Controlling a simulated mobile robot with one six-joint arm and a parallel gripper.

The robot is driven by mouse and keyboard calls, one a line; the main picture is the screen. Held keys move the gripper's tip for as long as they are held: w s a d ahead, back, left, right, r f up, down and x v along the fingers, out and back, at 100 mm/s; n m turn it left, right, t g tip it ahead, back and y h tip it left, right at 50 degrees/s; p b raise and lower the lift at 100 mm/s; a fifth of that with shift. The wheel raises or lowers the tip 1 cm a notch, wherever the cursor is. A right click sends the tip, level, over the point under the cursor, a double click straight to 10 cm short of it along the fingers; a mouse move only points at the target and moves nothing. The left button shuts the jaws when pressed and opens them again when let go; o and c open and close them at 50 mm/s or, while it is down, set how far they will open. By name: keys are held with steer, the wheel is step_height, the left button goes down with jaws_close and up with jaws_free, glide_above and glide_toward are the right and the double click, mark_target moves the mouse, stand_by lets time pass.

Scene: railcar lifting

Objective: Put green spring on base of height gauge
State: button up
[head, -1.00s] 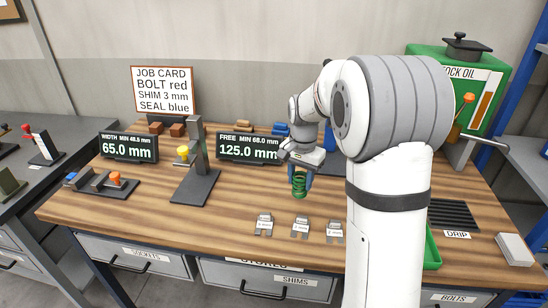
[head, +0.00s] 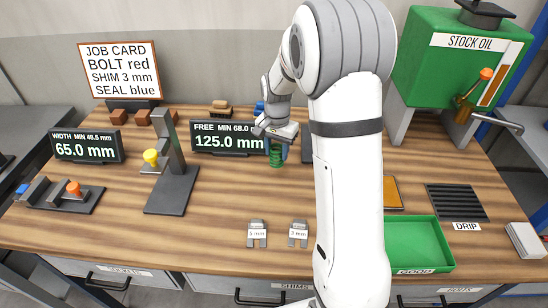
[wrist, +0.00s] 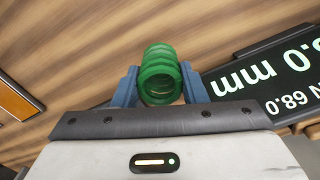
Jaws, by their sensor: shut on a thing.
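The green spring (head: 276,155) is held upright between the blue fingers of my gripper (head: 275,148), above the wooden bench. In the wrist view the green spring (wrist: 160,75) sits between both blue fingers (wrist: 160,88). The height gauge has a dark flat base (head: 171,190) with an upright column and a yellow knob (head: 151,156). It stands left of my gripper, and its base is bare. My gripper is to the right of the gauge, apart from it, in front of the 125.0 mm display (head: 229,138).
A width gauge with an orange knob (head: 73,188) lies at the left. Shim tags (head: 257,234) lie at the front. A green tray (head: 417,244) and a drip grate (head: 457,202) are at the right. Bench between gauge and spring is clear.

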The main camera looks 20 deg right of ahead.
mark_target(277, 160)
steer(key=shift+s+f+p, duration=0.1)
steer(key=shift+f+p, duration=0.2)
steer(key=shift+f, duration=1.65)
steer(key=shift+f, duration=0.15)
steer(key=o, duration=1.2)
steer(key=shift+c, duration=0.2)
